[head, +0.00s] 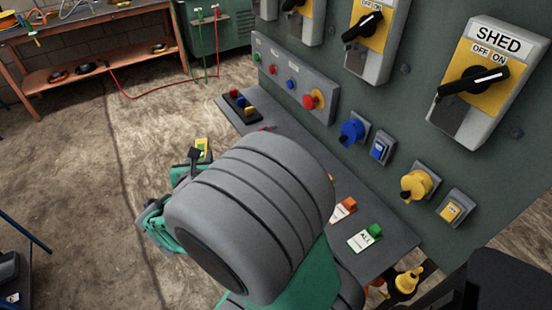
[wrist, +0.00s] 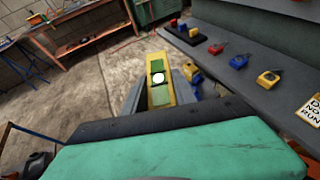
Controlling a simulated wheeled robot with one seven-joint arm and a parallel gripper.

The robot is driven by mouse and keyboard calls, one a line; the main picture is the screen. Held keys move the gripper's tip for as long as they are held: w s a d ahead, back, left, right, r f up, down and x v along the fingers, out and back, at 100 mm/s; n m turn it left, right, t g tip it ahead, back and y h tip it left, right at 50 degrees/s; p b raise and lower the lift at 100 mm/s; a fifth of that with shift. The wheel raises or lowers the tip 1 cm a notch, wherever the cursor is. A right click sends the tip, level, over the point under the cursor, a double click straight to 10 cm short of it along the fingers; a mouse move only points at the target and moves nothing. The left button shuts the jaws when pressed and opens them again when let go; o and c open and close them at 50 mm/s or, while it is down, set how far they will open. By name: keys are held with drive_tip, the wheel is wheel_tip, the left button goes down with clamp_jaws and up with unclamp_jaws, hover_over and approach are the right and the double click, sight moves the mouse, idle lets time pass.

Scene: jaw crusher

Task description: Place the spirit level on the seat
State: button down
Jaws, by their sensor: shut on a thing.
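The spirit level is a yellow bar with green parts and a round white spot; it shows in the wrist view (wrist: 158,82). It stands out between the two grey fingers of my gripper (wrist: 161,93), which is shut on it. In the head view, the yellow end of the level (head: 202,144) shows past my grey arm, and my gripper (head: 194,160) is mostly hidden behind that arm. The level is held above the floor, left of the control panel's shelf.
A grey panel shelf (head: 392,235) with padlocks and tags runs along the right, close to my arm. Above it are switches and a SHED isolator (head: 480,80). A workbench (head: 90,45) stands at the back left. Open floor (head: 70,160) lies to the left.

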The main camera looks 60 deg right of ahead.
drive_tip(key=s+d+f+m+g+h+b, duration=0.1)
drive_tip(key=s+d+m+g, duration=0.2)
drive_tip(key=s+d, duration=0.5)
drive_tip(key=s+d+m+g+h+b, duration=0.1)
drive_tip(key=s+d+m+g+b, duration=0.2)
drive_tip(key=s, duration=0.8)
drive_tip(key=s+d+f+m+g+h, duration=0.1)
drive_tip(key=s+d+m+g, duration=0.25)
drive_tip(key=s+d, duration=0.45)
drive_tip(key=shift+n, duration=0.35)
drive_tip(key=w+d+f+b, duration=0.1)
drive_tip(key=d+f, duration=0.2)
drive_tip(key=w+d+f+b, duration=0.2)
drive_tip(key=d+f, duration=0.1)
drive_tip(key=w+d+f+b, duration=0.1)
drive_tip(key=w+d+f, duration=0.1)
drive_tip(key=d+f, duration=0.1)
drive_tip(key=shift+w+f+b, duration=0.1)
drive_tip(key=shift+b, duration=0.2)
drive_tip(key=shift+d+f+b, duration=0.1)
drive_tip(key=shift+f+b, duration=0.3)
drive_tip(key=shift+f, duration=1.05)
drive_tip(key=shift+f, duration=0.15)
drive_tip(key=c, duration=1)
unclamp_jaws()
